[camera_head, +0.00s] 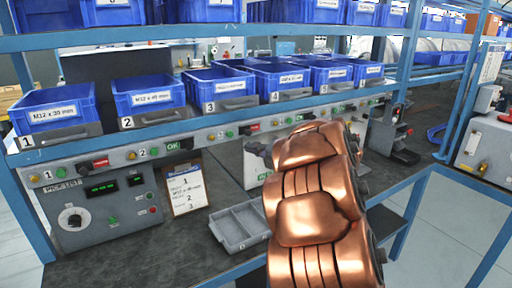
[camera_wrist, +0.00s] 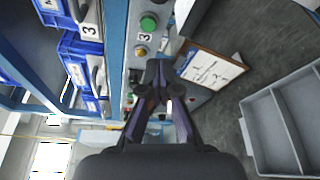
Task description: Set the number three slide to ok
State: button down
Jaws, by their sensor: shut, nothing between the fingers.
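The number three slide (camera_head: 250,129) is on the control strip under the shelf, right of the green button marked 3. Its small reddish label shows in the head view, too small to read. The wrist view looks sideways along the strip and shows the number 3 mark, a green button (camera_wrist: 148,23) and a yellow button (camera_wrist: 141,50); no number three slide can be made out there. My gripper (camera_wrist: 158,70) is shut and empty, with its fingertips in front of the strip close to the yellow button; I cannot tell whether they touch. My copper arm hides it in the head view.
The number one slide (camera_head: 98,163) shows red; the number two slide (camera_head: 178,145) shows green OK. Blue bins (camera_head: 150,96) line the shelf above the strip. A clipboard (camera_head: 186,190) and a grey divided tray (camera_head: 238,229) are on the bench below.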

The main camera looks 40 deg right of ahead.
aim_at(247, 132)
jog(key=p+x, duration=0.1)
jog(key=x, duration=0.6)
jog(key=shift+w, duration=0.1)
jog(key=d, duration=0.1)
jog(key=d+r+p, duration=0.1)
jog(key=shift+d, duration=0.95)
jog(key=shift+d+r, duration=0.1)
